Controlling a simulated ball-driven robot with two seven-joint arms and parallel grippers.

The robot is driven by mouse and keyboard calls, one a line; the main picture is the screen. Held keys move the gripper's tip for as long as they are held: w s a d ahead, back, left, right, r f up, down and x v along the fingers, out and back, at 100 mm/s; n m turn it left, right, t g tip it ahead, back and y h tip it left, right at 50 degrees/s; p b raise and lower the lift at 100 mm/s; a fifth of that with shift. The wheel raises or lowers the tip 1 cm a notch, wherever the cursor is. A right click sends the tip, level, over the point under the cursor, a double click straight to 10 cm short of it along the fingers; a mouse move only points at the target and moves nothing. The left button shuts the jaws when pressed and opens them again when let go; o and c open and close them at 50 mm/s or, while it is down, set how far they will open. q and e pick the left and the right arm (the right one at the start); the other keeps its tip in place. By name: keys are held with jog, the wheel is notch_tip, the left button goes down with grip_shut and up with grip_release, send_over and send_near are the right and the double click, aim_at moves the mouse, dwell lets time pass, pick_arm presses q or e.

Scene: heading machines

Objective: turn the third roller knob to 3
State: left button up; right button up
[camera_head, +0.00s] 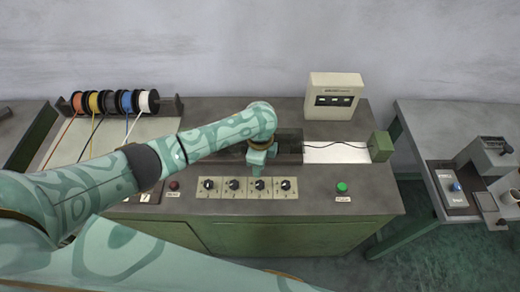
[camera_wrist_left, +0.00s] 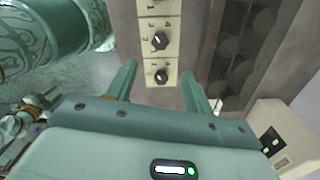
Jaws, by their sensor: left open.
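A cream panel (camera_head: 222,193) with a row of black roller knobs lies on the green machine's top. The third roller knob (camera_head: 259,184) is dark with a light pointer line; the digit it points to is too small to read. My left gripper (camera_head: 257,170) is just behind and above this knob, pointing down. In the left wrist view the gripper (camera_wrist_left: 158,70) is open and empty. There the end knob (camera_wrist_left: 162,76) shows between the fingers, and the neighbouring knob (camera_wrist_left: 159,41) shows beyond them. I cannot tell any contact. My right gripper is not in view.
A green button (camera_head: 342,187) is right of the panel and a dark red button (camera_head: 174,185) left of it. A cream display box (camera_head: 334,97) stands behind. Coloured wire spools (camera_head: 115,102) are at back left. A side table (camera_head: 430,122) stands at right.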

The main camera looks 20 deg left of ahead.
pick_arm(q)
jog(key=shift+r+p, duration=0.35)
jog(key=shift+r, duration=1.5)
